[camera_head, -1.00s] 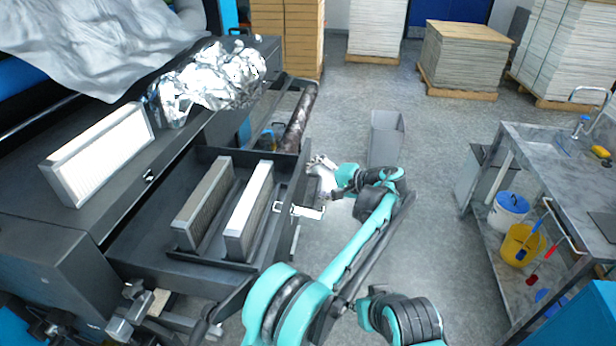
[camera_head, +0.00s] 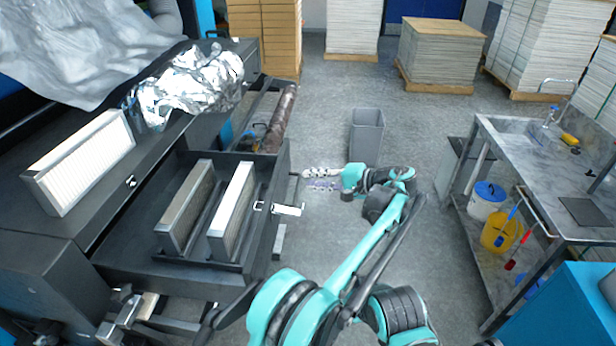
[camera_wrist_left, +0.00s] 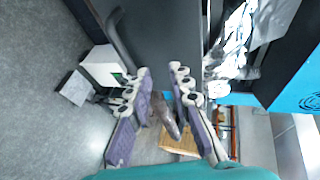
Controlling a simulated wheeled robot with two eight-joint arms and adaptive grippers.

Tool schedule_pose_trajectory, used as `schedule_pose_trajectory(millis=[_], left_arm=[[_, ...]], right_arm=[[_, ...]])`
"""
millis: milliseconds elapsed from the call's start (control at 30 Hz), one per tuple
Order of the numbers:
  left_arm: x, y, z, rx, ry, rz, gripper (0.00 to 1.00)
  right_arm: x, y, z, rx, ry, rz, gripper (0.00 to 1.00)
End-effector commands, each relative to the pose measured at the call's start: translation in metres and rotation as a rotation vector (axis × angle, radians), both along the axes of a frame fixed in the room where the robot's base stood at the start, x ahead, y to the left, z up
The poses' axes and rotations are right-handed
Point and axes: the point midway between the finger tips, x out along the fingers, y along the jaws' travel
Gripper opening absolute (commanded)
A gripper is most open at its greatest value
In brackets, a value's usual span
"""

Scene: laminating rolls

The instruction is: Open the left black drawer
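The black drawer (camera_head: 140,236) stands pulled out from the dark machine in the head view. Two pale ribbed blocks stand upright in it, one on the left (camera_head: 185,208) and one on the right (camera_head: 232,212). A small pale handle (camera_head: 286,209) shows on its front. My left gripper (camera_head: 322,179) is just right of the drawer front, apart from the handle, with its fingers spread and empty. In the left wrist view its two purple-padded fingers (camera_wrist_left: 160,105) are also apart with nothing between them. My right gripper is not in view.
Crumpled foil (camera_head: 190,85) and another ribbed block (camera_head: 80,162) lie on the machine top. A grey bin (camera_head: 366,137) stands on the floor behind my gripper. A sink table (camera_head: 490,135) is at the right. The floor between is mostly clear.

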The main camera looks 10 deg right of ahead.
Motion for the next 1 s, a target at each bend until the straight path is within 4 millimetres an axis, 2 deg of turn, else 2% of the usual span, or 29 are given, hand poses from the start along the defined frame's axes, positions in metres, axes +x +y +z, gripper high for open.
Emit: schedule_pose_trajectory(millis=[300,1000], left_arm=[[-0.012,-0.013,0.003,-0.001,0.001,0.001,0.2],[-0.012,-0.013,0.006,-0.001,0.0,0.001,0.2]], right_arm=[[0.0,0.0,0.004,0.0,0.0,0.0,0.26],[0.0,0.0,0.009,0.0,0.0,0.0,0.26]])
